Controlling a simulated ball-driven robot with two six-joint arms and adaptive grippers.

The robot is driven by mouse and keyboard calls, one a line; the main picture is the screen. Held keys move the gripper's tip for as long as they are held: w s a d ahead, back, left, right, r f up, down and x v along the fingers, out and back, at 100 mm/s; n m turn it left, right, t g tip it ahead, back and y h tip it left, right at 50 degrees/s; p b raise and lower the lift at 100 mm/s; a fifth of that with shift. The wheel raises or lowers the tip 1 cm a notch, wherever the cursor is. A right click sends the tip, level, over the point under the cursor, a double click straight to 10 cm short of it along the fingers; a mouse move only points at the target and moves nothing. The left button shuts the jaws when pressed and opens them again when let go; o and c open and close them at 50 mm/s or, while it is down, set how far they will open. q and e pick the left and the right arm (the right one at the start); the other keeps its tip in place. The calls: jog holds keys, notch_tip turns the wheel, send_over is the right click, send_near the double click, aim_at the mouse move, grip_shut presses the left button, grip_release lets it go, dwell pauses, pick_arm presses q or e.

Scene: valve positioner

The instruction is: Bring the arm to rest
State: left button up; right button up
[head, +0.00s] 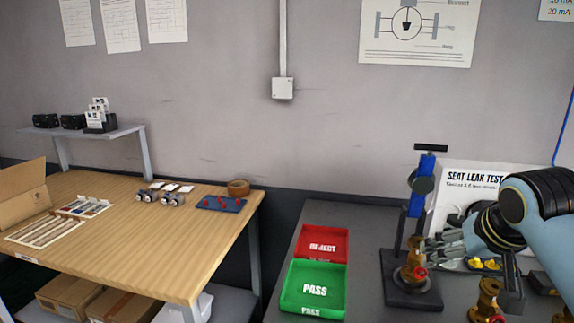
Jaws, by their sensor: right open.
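My right arm comes in from the right edge, and its grey right gripper (434,248) points left, with its fingers apart. The fingertips are close beside a brass valve (413,262) with a red part low on its front. I cannot tell whether they touch it. The valve stands upright on the dark base of a test stand (416,290). The stand's blue clamp head (421,185) is above the valve on a post. My left gripper is out of view.
A green PASS tray (291,303) and a red REJECT tray (337,242) lie left of the stand, both empty. Another brass valve (487,298) stands at front right. A SEAT LEAK TEST panel (478,178) is behind the gripper. A wooden table (140,245) is at left.

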jog(key=s+a+f+n+g, duration=0.2)
jog(key=s+f, duration=0.1)
jog(key=s, duration=1.2)
jog(key=s+a+f+n+g, duration=0.1)
jog(key=s+a+f, duration=0.15)
jog(key=s, duration=1.15)
jog(key=s+d+f+g+b, duration=0.15)
jog(key=f+b, duration=0.35)
jog(key=f, duration=1.4)
jog(key=s+d+f+b, duration=0.15)
jog(key=f+b, duration=0.35)
jog(key=f, duration=1.4)
jog(key=s+d+f+g+b, duration=0.1)
jog(key=s+f+b, duration=0.6)
jog(key=s+f, duration=1)
notch_tip(320, 180, down, 4)
jog(key=shift+s+r+m+y, duration=0.1)
jog(key=shift+s+m+y, duration=0.1)
jog(key=shift+m+y, duration=0.15)
